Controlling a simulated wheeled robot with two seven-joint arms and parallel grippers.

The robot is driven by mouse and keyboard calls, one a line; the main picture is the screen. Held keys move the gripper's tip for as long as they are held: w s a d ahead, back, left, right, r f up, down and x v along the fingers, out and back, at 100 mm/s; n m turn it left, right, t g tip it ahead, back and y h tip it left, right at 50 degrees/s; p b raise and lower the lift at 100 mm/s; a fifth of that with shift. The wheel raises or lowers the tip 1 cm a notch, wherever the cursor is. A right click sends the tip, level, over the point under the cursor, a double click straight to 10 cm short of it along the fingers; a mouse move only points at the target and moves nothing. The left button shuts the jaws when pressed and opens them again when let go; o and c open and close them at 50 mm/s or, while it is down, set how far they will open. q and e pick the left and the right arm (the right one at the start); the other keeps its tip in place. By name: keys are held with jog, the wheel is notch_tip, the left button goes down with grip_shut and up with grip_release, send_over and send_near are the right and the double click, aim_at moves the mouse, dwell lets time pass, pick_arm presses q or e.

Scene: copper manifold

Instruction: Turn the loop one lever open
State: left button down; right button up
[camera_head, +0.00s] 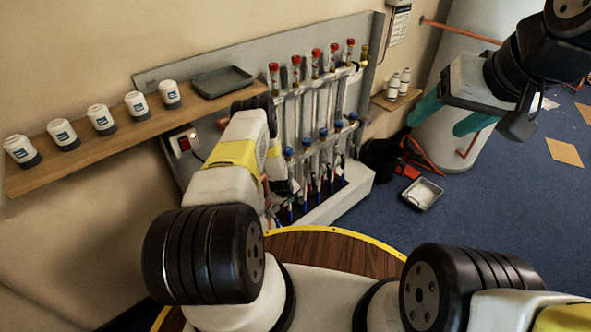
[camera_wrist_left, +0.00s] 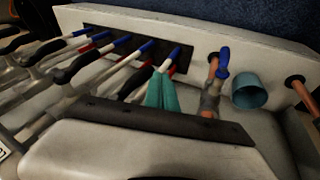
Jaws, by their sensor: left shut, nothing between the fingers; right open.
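The copper manifold (camera_head: 318,105) stands against the grey wall panel, with red caps on top and blue caps lower down. In the left wrist view a row of black levers (camera_wrist_left: 90,62) with white sleeves and blue ends runs along it; some red ends show beside them. I cannot tell which one is loop one. My left gripper (camera_wrist_left: 163,88) has its teal fingers together and empty, close beside a white-sleeved, blue-ended lever (camera_wrist_left: 170,60); contact is unclear. My left arm hides that gripper in the head view. My right gripper (camera_head: 450,117) is open and empty at upper right, away from the manifold.
A wooden shelf (camera_head: 95,146) at left holds several white jars and a dark tray (camera_head: 222,81). A blue-handled valve (camera_wrist_left: 222,62) and a teal cup (camera_wrist_left: 249,92) are right of my left fingers. A black bucket (camera_head: 380,158) and grey tray (camera_head: 422,193) sit on the floor.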

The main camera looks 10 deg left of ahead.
dwell(0.8)
pick_arm(q)
notch_tip(320, 180, up, 11)
jog(key=s+n+g, duration=0.2)
jog(key=s+n, duration=0.1)
jog(key=x, duration=0.9)
jog(key=shift+w+d+f+h, duration=0.2)
jog(key=shift+w+f+h, duration=0.1)
jog(key=shift+h, duration=0.1)
jog(key=shift+w+d+f+t+h, duration=0.25)
jog(key=shift+w+d+t+h, duration=0.15)
jog(key=shift+w+t, duration=0.25)
